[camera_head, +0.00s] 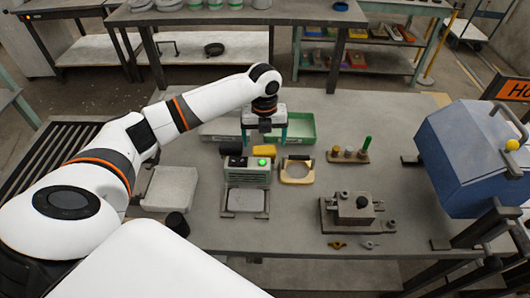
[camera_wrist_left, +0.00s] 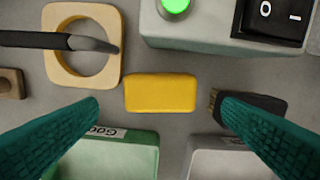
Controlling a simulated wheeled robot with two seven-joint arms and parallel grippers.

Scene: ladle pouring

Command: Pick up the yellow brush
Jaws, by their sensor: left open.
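The yellow brush (camera_head: 264,150) lies on the grey table, behind the grey box with a green button. In the left wrist view it is a plain yellow block (camera_wrist_left: 160,93), and no bristles show on it. My left gripper (camera_head: 265,137) is above the table by the brush, pointing down. Its two teal fingers (camera_wrist_left: 160,108) are spread wide, one on each side of the brush in that view, with nothing held between them. The right gripper is not in view.
A dark brush-like piece (camera_wrist_left: 252,103) lies close to the yellow one, partly behind a finger. The button box (camera_head: 247,172), a wooden ring (camera_head: 298,180), a green tray (camera_head: 303,128) and a pale tray (camera_wrist_left: 230,142) surround it. A blue machine (camera_head: 465,155) stands at the right.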

